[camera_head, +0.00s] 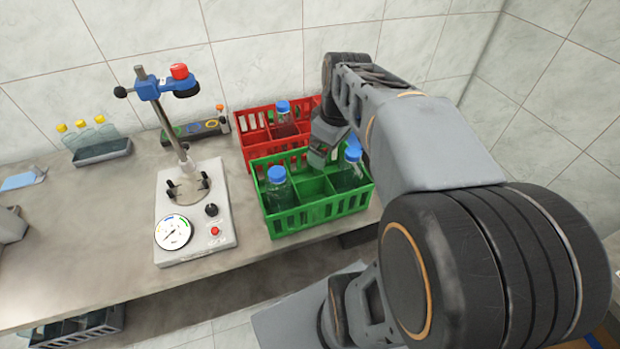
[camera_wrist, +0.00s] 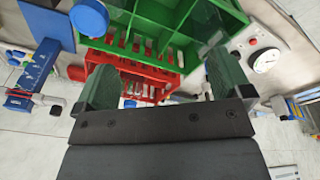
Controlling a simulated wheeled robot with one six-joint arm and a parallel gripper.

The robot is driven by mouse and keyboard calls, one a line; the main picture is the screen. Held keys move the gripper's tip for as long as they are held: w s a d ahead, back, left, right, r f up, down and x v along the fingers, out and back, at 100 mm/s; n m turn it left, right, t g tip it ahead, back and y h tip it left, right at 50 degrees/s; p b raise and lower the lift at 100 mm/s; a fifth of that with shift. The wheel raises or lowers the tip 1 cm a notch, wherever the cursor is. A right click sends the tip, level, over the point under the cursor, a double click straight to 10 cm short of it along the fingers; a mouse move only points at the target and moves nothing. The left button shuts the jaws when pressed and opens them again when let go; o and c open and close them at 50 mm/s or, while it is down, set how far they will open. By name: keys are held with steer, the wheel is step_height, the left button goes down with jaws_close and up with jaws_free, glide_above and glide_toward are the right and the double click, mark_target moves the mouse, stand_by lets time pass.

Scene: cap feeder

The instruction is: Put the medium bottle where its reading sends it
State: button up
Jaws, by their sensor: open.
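The green crate (camera_head: 318,212) holds a blue-capped bottle (camera_head: 279,192) at its left and another blue-capped bottle (camera_head: 352,172) at its right. A third blue-capped bottle (camera_head: 285,122) stands in the red crate (camera_head: 258,151) behind. I cannot tell which is the medium one. My gripper (camera_head: 322,152) is over the back of the green crate, between its two bottles. In the wrist view my gripper (camera_wrist: 165,68) is open, with nothing seen between its fingers; a blue cap (camera_wrist: 88,18) lies beyond the left finger. The capping stand's dial (camera_head: 173,232) shows a needle; its reading is too small to tell.
The capping stand (camera_head: 212,185) with its blue head (camera_head: 168,86) and red knob stands left of the crates, with no bottle on it. A grey tray of yellow-capped bottles (camera_head: 102,152) is at the back left.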

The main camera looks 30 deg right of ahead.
steer(key=s+a+f+m+t, duration=0.1)
steer(key=s+a+f+m, duration=0.4)
steer(key=a, duration=0.5)
steer(key=shift+f+m+t, duration=0.15)
steer(key=shift+m+t, duration=0.15)
steer(key=shift+t, duration=0.1)
steer(key=shift+d, duration=0.1)
steer(key=shift+r, duration=0.25)
steer(key=shift+c, duration=0.3)
